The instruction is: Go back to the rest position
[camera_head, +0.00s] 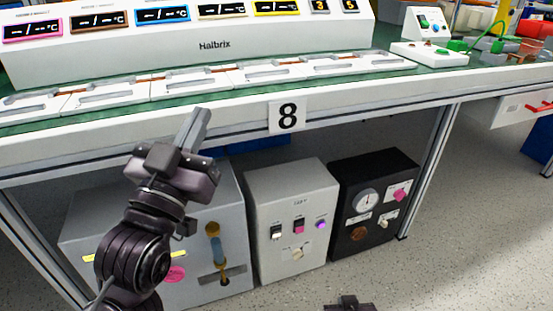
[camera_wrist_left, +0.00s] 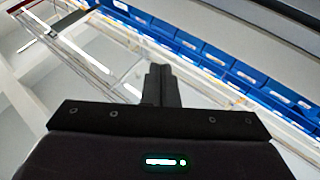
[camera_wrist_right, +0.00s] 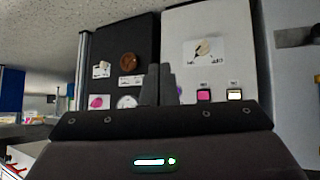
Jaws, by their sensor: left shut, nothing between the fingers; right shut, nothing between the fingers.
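My left gripper (camera_head: 197,122) stands in front of the bench edge at the left of the head view, its fingers together and pointing up, with nothing between them. Its closed fingers also show in the left wrist view (camera_wrist_left: 161,82), with blue bins beyond. My right gripper (camera_wrist_right: 158,82) is closed and empty in the right wrist view, in front of the black box and the white box. In the head view only a small dark part of my right arm shows at the bottom edge. The black box (camera_head: 372,205) has a gauge, a brown rotary knob (camera_head: 359,233) and a pink knob.
The white box (camera_head: 290,215) with switches and a grey box (camera_head: 222,205) with a lever stand under the bench (camera_head: 240,130). A Halbrix console (camera_head: 215,45) with several displays sits on top. Speckled floor (camera_head: 450,230) is open at the right.

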